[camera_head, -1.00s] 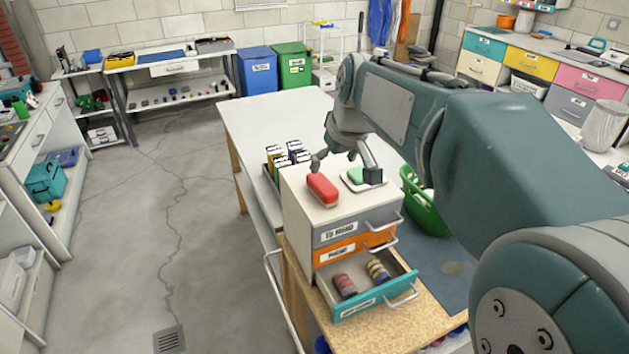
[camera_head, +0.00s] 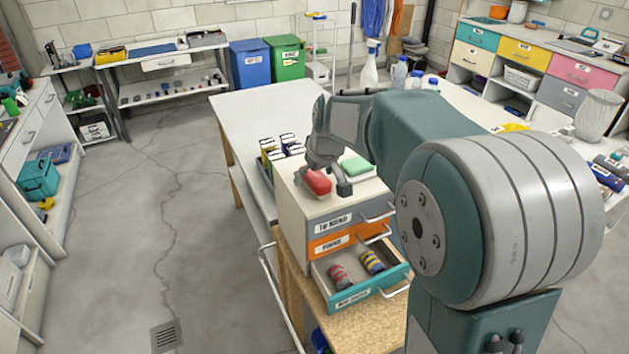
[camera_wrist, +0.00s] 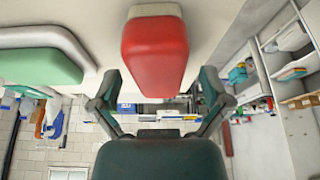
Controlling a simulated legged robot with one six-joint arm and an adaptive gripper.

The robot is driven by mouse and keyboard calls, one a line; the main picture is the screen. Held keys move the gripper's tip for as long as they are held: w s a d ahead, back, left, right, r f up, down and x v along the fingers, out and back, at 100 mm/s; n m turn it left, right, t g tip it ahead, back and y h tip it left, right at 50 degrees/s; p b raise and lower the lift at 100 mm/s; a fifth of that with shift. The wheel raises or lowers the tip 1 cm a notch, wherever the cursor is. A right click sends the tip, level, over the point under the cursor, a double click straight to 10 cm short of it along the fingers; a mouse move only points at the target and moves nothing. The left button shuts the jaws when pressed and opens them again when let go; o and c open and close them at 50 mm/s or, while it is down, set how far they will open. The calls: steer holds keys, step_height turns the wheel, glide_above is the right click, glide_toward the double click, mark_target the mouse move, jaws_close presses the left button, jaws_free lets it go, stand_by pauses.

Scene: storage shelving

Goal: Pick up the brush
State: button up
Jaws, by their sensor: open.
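The brush (camera_head: 318,181) appears to be the red block with a pale underside on top of the small drawer cabinet (camera_head: 293,208), near its left edge. In the wrist view the brush (camera_wrist: 155,55) is centred, its red end pointing down between the fingers. My gripper (camera_head: 328,177) is open over the brush, one finger in front of its right side in the head view. In the wrist view my gripper (camera_wrist: 159,76) has a finger on each side of the brush, with gaps showing. Part of the brush is hidden by my gripper in the head view.
A green block on a white base (camera_head: 356,167) lies close to the right of the brush. The bottom drawer (camera_head: 345,298) is open and holds two striped cylinders (camera_head: 371,262). Several small boxes (camera_head: 280,150) stand behind the cabinet. The white tabletop (camera_head: 262,110) beyond is largely clear.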

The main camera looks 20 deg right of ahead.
steer(key=shift+w+f, duration=0.1)
steer(key=shift+f, duration=0.15)
steer(key=c, duration=1.2)
steer(key=shift+c, duration=0.2)
steer(key=shift+r, duration=0.6)
step_height(320, 180, up, 2)
steer(key=shift+r, duration=0.15)
steer(key=s+d+r, duration=0.9)
steer(key=d, duration=0.1)
steer(key=shift+s+r, duration=0.35)
steer(key=shift+s, duration=0.05)
steer(key=shift+d, duration=0.1)
